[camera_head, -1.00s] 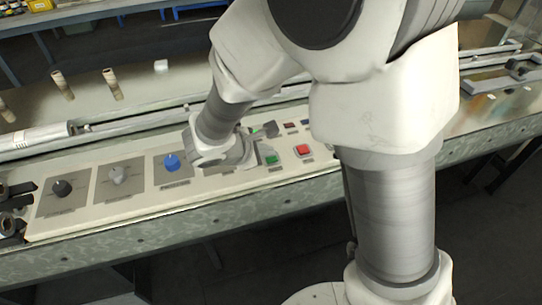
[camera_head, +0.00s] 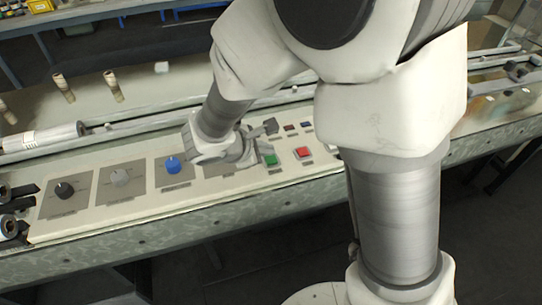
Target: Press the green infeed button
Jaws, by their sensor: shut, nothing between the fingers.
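The green button (camera_head: 270,160) sits on the pale control panel (camera_head: 215,186), just left of a red button (camera_head: 303,153). My gripper (camera_head: 271,126) is shut and empty. The green button is in clear view. I cannot tell the height of the fingertips over the panel or whether they touch anything.
A blue knob (camera_head: 172,166), a grey knob (camera_head: 120,176) and a black knob (camera_head: 65,189) line the panel to the left. Small dark buttons (camera_head: 291,127) lie behind the red one. A roller (camera_head: 45,137) is at the far left. My arm hides the panel's right part.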

